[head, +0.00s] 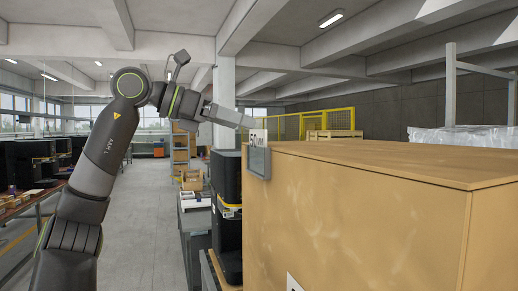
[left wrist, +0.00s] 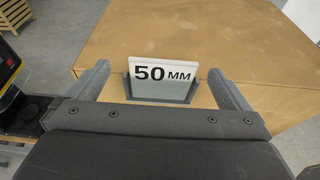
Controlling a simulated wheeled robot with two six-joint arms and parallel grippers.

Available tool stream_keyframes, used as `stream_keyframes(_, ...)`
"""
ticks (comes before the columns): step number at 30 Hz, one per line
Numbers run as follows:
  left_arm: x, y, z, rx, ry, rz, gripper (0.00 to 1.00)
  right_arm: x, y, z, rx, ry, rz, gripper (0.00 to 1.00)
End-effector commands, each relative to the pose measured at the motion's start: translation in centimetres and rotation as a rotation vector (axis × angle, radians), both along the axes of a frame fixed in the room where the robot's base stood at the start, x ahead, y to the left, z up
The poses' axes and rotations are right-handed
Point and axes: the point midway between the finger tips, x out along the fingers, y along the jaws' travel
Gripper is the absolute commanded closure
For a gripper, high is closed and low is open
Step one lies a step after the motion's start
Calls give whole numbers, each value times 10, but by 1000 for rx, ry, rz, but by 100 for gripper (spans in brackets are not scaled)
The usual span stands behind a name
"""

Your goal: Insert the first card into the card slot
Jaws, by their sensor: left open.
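A white card (left wrist: 163,73) printed "50 MM" in black stands in the card slot (left wrist: 160,92), a grey-framed holder on the end face of a large wooden box. Its upper part shows above the holder; its lower part is behind the pale front. In the head view the card (head: 259,137) rises from the slot (head: 258,162) at the box's top near corner. My left gripper (head: 246,123) is open at the card. In the left wrist view its fingers (left wrist: 160,72) stand on either side of the card, with gaps. My right gripper is not in view.
The large wooden box (head: 350,220) fills the right side of the head view. Black machines (head: 228,190) stand just left of it. A clear grey aisle (head: 150,220) runs back, with a workbench (head: 30,205) on the far left and shelves of boxes (head: 184,150) behind.

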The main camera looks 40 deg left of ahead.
Motion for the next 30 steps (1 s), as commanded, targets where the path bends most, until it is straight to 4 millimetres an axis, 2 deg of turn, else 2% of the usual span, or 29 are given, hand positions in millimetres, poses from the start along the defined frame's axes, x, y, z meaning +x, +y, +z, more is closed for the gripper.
stream_keyframes(3,14,-8,-4,0,0,-1,0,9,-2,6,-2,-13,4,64)
stream_keyframes(9,24,-14,-9,0,0,0,0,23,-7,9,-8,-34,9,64)
stream_keyframes(19,58,-36,-25,-1,0,-3,0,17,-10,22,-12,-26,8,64)
stream_keyframes(27,61,-38,-28,-1,0,0,0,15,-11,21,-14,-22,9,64)
stream_keyframes(28,61,-38,-28,-1,0,0,1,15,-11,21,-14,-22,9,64)
stream_keyframes(30,61,-38,-28,-1,0,0,10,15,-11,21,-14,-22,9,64)
